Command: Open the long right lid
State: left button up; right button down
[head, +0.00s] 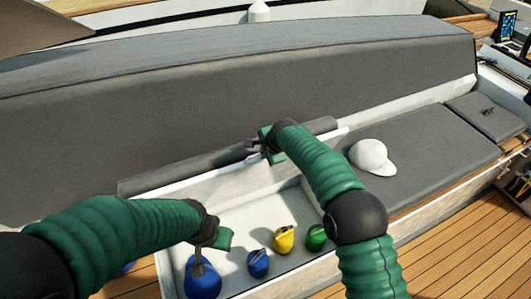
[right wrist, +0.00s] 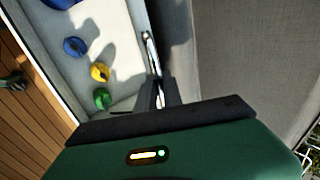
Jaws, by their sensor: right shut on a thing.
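The long right lid (head: 165,180) has a grey padded top and a white underside. It stands raised, tilted back toward the grey backrest, so the locker below is open. My right gripper (head: 256,146) is shut on the lid's upper edge. In the right wrist view the gripper (right wrist: 158,96) has its fingers at the lid's pale edge (right wrist: 149,52). My left gripper (head: 198,256) hangs over the left end of the open locker, above a blue bag (head: 203,282); its jaw opening is not clear.
The white locker (head: 240,215) also holds a smaller blue bag (head: 258,263), a yellow bag (head: 283,239) and a green bag (head: 316,237). A white cap (head: 371,157) lies on the grey seat cushion (head: 430,145) to the right. The long backrest (head: 240,90) stands behind. Wooden deck (head: 450,255) lies in front.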

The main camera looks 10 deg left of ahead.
jog(key=shift+s+f, duration=0.15)
jog(key=shift+f, duration=0.1)
jog(key=c, duration=1.7)
grip_release()
jog(key=shift+c, duration=0.2)
jog(key=shift+o, duration=1.2)
jog(key=shift+r, duration=0.1)
jog(key=b+v, duration=0.2)
jog(key=v, duration=1.4)
jog(key=shift+r+b, duration=0.3)
